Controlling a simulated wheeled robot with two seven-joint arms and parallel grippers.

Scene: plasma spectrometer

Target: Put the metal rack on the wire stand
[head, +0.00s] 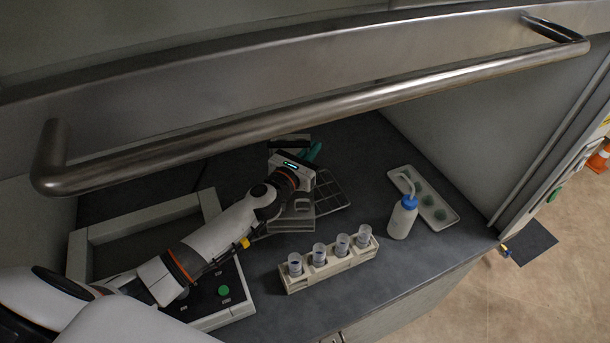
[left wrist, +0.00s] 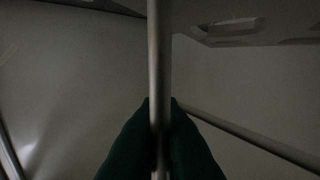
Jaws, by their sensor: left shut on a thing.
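The wire stand (head: 329,189) is a flat dark grid on the hood floor; its left part is hidden. The metal rack (head: 294,224) is a grey boxy piece at the left of the grid, partly hidden by my left arm. I cannot tell whether it touches the stand. My left gripper (head: 313,151) has green fingers and reaches in above the rack. In the left wrist view, its fingers (left wrist: 160,140) are closed on a thin metal bar (left wrist: 160,60), apparently part of the rack. My right gripper is not in view.
A white holder (head: 330,273) with several clear cups stands in front. A blue-capped wash bottle (head: 402,218) and a pale tray (head: 437,212) are at the right. A grey frame (head: 85,255) is at the left. The hood's sash handle (head: 330,108) crosses above.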

